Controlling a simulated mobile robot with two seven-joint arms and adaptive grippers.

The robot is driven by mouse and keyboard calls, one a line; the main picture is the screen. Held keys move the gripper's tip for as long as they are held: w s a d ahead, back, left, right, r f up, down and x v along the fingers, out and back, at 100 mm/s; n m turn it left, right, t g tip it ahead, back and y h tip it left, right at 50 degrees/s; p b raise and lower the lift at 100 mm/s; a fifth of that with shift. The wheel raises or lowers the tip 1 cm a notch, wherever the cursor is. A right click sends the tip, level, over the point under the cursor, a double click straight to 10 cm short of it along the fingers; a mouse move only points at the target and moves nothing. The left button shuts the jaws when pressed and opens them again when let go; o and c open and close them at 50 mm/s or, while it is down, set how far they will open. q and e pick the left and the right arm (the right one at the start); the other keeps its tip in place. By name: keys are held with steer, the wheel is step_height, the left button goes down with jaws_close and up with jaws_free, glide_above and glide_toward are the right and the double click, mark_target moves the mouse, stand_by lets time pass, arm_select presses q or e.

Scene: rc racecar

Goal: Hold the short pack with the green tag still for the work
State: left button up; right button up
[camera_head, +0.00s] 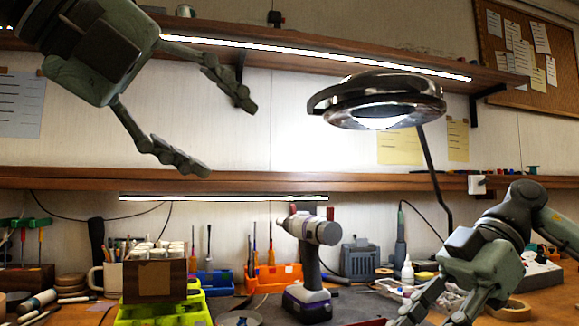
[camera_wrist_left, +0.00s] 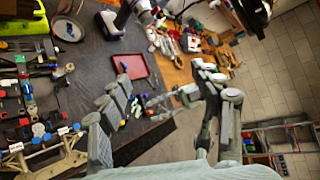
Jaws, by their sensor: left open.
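My left gripper (camera_head: 222,138) is raised high in the head view, its two fingers spread wide with nothing between them. In the left wrist view its fingers (camera_wrist_left: 165,78) stand apart above the bench. My right gripper (camera_head: 428,316) is low at the bottom right of the head view, its fingers apart and partly cut off by the edge. Small parts with red, blue and green spots lie on the dark mat at the left of the wrist view, beside a car chassis (camera_wrist_left: 45,152). I cannot make out which of them is the short pack with the green tag.
A cordless drill (camera_head: 309,255) stands mid-bench. A green bin (camera_head: 165,308) and a lamp (camera_head: 378,100) flank the space. A shallow red tray (camera_wrist_left: 136,67) lies on the dark mat (camera_wrist_left: 95,68). Shelves run along the wall.

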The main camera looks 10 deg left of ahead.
arm_select(q)
steer(key=w+d+f+g+y, duration=0.2)
steer(key=d+f+g, duration=0.1)
steer(key=f, duration=0.5)
steer(key=w+d+f+m+g+y, duration=0.1)
steer(key=w+d+f+g+y, duration=0.1)
steer(key=f, duration=0.6)
steer(key=w+d+f+g+y, duration=0.2)
steer(key=w+d+f+g, duration=0.1)
steer(key=d+f+g, duration=0.3)
steer(key=shift+w+d+f+m+y, duration=0.15)
steer(key=shift+w+d+f+y, duration=0.1)
steer(key=shift+f, duration=0.35)
steer(key=shift+w+d+f+m+y, duration=0.15)
steer(key=shift+d+f, duration=0.1)
steer(key=shift+f, duration=4.3)
steer(key=shift+c, duration=0.5)
steer(key=c, duration=1.3)
arm_select(e)
steer(key=shift+o, duration=0.5)
